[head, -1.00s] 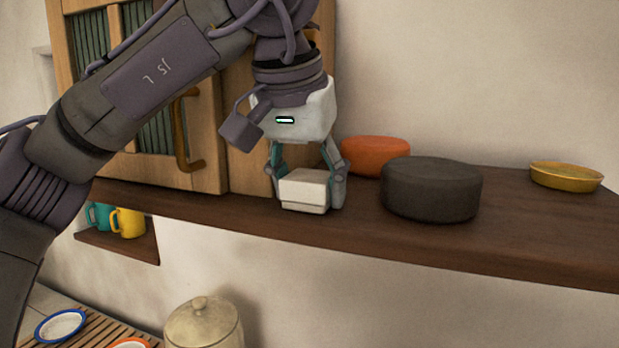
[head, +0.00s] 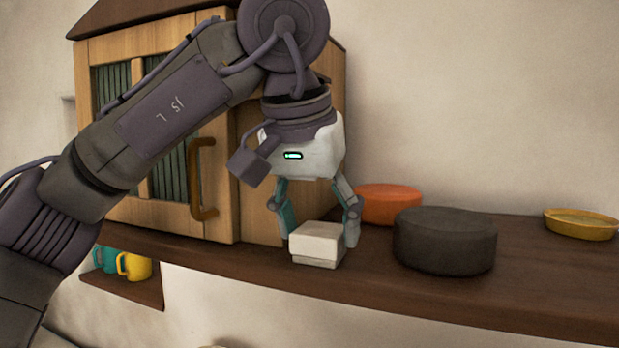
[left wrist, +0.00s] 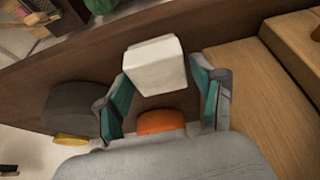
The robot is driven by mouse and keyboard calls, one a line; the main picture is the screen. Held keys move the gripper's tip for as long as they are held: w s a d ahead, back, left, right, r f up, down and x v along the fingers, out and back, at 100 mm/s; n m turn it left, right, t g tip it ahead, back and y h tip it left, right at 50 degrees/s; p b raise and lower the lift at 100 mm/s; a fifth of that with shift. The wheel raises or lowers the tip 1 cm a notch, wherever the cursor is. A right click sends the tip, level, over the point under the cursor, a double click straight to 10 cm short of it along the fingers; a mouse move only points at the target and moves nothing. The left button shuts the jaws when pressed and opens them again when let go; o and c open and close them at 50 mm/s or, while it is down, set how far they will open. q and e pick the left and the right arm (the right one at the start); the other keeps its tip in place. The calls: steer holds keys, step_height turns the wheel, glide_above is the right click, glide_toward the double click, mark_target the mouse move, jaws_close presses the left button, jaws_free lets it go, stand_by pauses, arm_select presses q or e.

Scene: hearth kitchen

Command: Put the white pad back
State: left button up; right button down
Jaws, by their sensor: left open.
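The white pad (head: 318,243), a small pale block, rests on the dark wooden shelf (head: 440,293) near its front edge, in front of the wooden cabinet. My left gripper (head: 319,232) points down over it with its fingers spread to either side, open. In the left wrist view the white pad (left wrist: 156,65) lies between and just past the fingertips (left wrist: 160,92), with a gap visible beside the fingers. My right gripper is not in view.
A dark round block (head: 445,241) stands right of the pad, with an orange round piece (head: 389,205) behind and a yellow dish (head: 581,224) further right. The wooden cabinet (head: 215,190) is at left. Mugs (head: 134,266) sit on a lower shelf.

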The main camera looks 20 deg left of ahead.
arm_select(q)
steer(key=v, duration=1)
steer(key=shift+p, duration=0.35)
steer(key=shift+d+r, duration=0.1)
steer(key=shift+s, duration=0.1)
